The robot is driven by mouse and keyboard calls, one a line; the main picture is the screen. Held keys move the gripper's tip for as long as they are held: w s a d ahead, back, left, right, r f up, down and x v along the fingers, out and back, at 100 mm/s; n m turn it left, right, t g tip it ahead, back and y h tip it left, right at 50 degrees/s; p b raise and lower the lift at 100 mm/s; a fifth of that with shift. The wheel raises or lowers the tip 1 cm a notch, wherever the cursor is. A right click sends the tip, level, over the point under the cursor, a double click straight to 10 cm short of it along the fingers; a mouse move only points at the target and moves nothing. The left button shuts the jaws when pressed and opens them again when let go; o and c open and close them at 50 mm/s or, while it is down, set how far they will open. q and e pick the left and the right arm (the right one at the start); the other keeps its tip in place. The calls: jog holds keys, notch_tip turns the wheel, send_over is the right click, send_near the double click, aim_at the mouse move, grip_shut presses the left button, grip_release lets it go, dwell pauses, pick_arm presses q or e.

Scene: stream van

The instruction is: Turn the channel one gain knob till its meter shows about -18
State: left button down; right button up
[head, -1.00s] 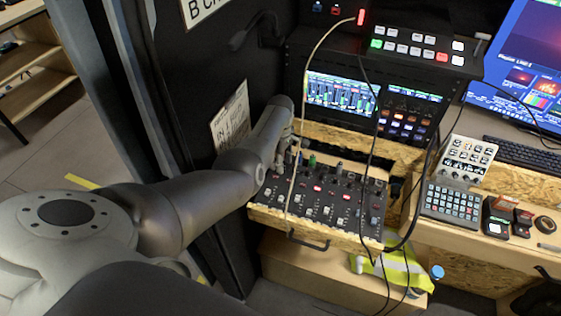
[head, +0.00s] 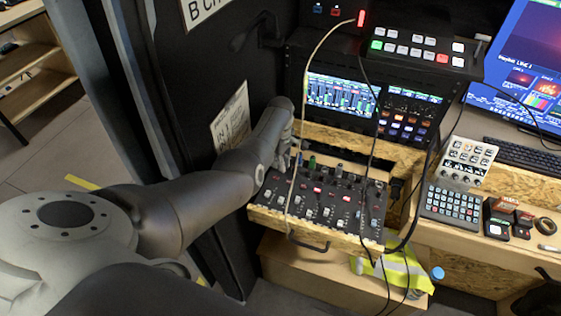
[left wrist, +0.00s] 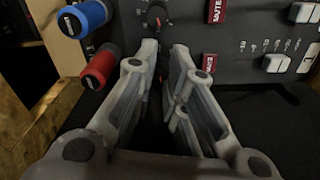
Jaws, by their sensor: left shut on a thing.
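The mixer panel (head: 262,214) with its rows of knobs and buttons lies in an open wooden-fronted drawer. My left gripper (left wrist: 164,52) is at its left side, closed around a small dark knob that is mostly hidden between the fingers. A black knob with a red pointer (left wrist: 157,14) shows just beyond the fingertips. A blue-capped plug (left wrist: 84,17) and a red one (left wrist: 100,66) stand to the left of the fingers. The screen with level meters (head: 340,96) is lit above the mixer; its numbers are too small to read. My right gripper is not in view.
Cables (head: 370,150) hang in front of the mixer. A switcher panel (head: 415,47) is above the screens. A button pad (head: 449,204) and keyboard (head: 523,158) are on the desk at right. A dark wall panel (head: 203,110) stands close to my left arm.

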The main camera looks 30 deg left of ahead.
pick_arm(q)
jog(key=m, duration=0.6)
jog(key=shift+p, duration=0.35)
jog(key=m, duration=0.6)
jog(key=shift+m, duration=0.3)
jog(key=m, duration=0.4)
jog(key=shift+m, duration=2.1)
jog(key=c, duration=1.4)
grip_release()
jog(key=shift+c, duration=0.2)
